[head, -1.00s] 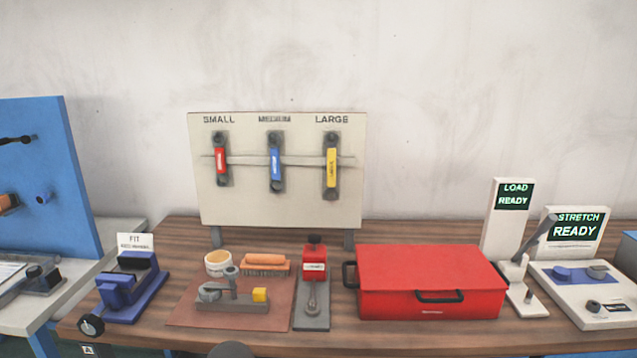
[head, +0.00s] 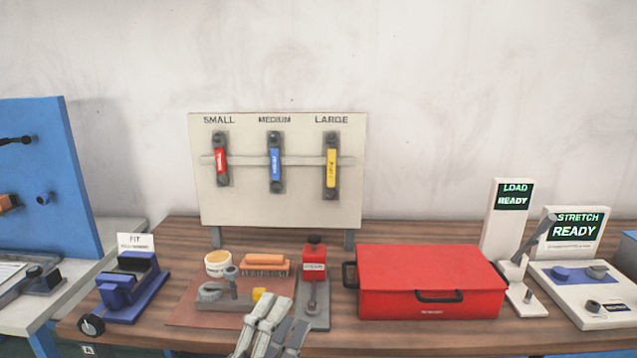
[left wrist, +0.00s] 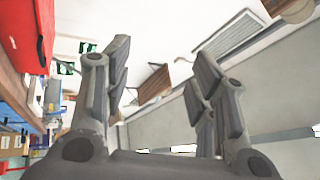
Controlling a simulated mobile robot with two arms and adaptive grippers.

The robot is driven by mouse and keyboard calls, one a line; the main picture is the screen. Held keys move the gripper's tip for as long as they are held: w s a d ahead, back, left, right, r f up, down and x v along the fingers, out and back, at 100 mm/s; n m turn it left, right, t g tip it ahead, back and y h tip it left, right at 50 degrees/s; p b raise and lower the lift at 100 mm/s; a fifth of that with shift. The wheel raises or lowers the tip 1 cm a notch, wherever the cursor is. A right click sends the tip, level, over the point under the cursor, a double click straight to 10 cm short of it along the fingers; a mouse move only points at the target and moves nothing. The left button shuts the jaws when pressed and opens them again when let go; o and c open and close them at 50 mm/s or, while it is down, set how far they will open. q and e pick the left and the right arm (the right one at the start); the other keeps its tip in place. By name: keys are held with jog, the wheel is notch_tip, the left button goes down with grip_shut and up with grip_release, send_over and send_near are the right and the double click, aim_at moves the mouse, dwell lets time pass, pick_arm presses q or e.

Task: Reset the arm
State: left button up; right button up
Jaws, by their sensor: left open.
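My left gripper (head: 272,322) shows at the bottom of the head view, in front of the bench's front edge and the brown mat (head: 190,313). Its fingers point up. In the left wrist view the two fingers of my left gripper (left wrist: 160,85) stand wide apart with nothing between them. That camera looks up toward the ceiling, with the red case (left wrist: 28,35) at the left edge. My right gripper is not in view.
The wooden bench (head: 400,338) holds a blue vise-like fixture (head: 128,290), a red-topped stand (head: 313,265), the red case (head: 430,280) and LOAD (head: 514,205) and STRETCH (head: 575,235) stations. A board (head: 290,125) with three coloured handles stands behind. Space above the bench front is clear.

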pick_arm(q)
jog(key=a+f+n+g+y, duration=0.1)
jog(key=a+f+n+y, duration=0.6)
jog(key=a+n+y, duration=0.15)
jog(key=s+a+f+n+g+y, duration=0.2)
jog(key=s+a+f+n+g, duration=0.15)
jog(key=f, duration=0.35)
jog(key=s+a+f+n+g+y, duration=0.1)
jog(key=s+a+f+n+g, duration=0.2)
jog(key=f, duration=0.4)
jog(key=s+f+n+g+h, duration=0.1)
jog(key=s+f+n+g, duration=0.1)
jog(key=s+f+g, duration=0.5)
jog(key=s+f+n+g, duration=0.2)
jog(key=s+f+g, duration=0.15)
jog(key=s, duration=0.65)
jog(key=s+f+x, duration=0.1)
jog(key=s+x, duration=0.2)
jog(key=x, duration=0.9)
jog(key=s+x, duration=0.2)
jog(key=x, duration=1.1)
jog(key=s+a+f+g, duration=0.1)
jog(key=s+a+f, duration=0.1)
jog(key=s+f, duration=1.4)
jog(key=shift+s+a+f, duration=0.2)
jog(key=shift+s+a, duration=0.15)
jog(key=shift+s, duration=0.7)
jog(key=shift+c, duration=0.3)
